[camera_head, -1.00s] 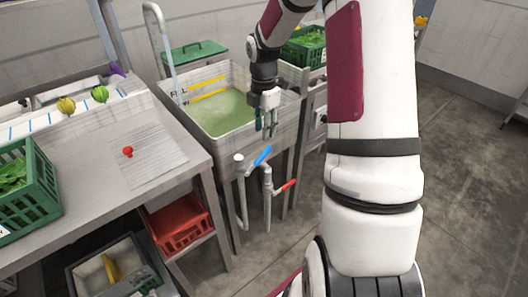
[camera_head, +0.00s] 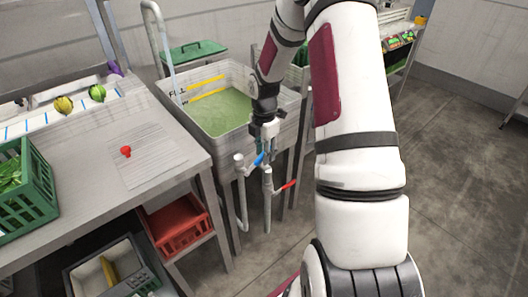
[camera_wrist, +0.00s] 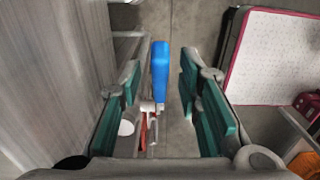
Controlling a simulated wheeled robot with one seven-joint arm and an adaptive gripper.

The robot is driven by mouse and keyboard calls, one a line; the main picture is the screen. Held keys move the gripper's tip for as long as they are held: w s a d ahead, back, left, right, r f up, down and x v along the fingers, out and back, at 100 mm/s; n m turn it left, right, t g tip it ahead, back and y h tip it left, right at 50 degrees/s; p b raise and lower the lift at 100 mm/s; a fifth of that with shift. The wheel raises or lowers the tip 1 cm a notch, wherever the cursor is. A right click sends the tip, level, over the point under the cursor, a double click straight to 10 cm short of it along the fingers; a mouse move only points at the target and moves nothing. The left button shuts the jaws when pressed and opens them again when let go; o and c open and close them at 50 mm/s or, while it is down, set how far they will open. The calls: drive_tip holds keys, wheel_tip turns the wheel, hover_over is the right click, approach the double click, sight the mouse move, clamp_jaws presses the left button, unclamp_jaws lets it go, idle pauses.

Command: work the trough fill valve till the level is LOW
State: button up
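The grey trough (camera_head: 282,134) holds greenish water (camera_head: 228,112). Two yellow level lines (camera_head: 208,82) mark its back wall; the water surface lies near the lower one. A thin pale stream (camera_head: 171,78) hangs below the curved spout (camera_head: 150,8). A blue valve handle (camera_head: 260,158) and a red valve handle (camera_head: 285,186) sit on pipes at the trough's front. My gripper (camera_head: 266,143) is at the blue handle. In the wrist view the blue handle (camera_wrist: 160,72) stands between the open, teal-padded fingers (camera_wrist: 158,90), with gaps on both sides.
A steel table (camera_head: 100,165) with a red knob (camera_head: 126,151) and a green crate (camera_head: 40,205) is at left. A red crate (camera_head: 172,228) sits below it. A green lid (camera_head: 195,50) lies behind the trough. Floor at right is open.

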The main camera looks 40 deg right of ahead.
clamp_jaws()
drive_tip(key=shift+d+p, duration=0.15)
drive_tip(key=shift+p, duration=0.15)
drive_tip(key=shift+s+d+f+y+p, duration=0.1)
drive_tip(key=shift+d+f+y+p, duration=0.15)
drive_tip(key=shift+f+y+p, duration=0.25)
drive_tip(key=shift+d+f+y+p, duration=0.25)
drive_tip(key=shift+y+p, duration=0.05)
drive_tip(key=shift+y, duration=0.4)
drive_tip(key=shift+d+f+y+b, duration=0.15)
drive_tip(key=shift+f+y+b, duration=0.25)
drive_tip(key=shift+f+y, duration=0.5)
drive_tip(key=shift+d+f+y+b, duration=0.15)
drive_tip(key=shift+f+y+b, duration=0.35)
drive_tip(key=shift+y, duration=0.6)
drive_tip(key=shift+f, duration=0.15)
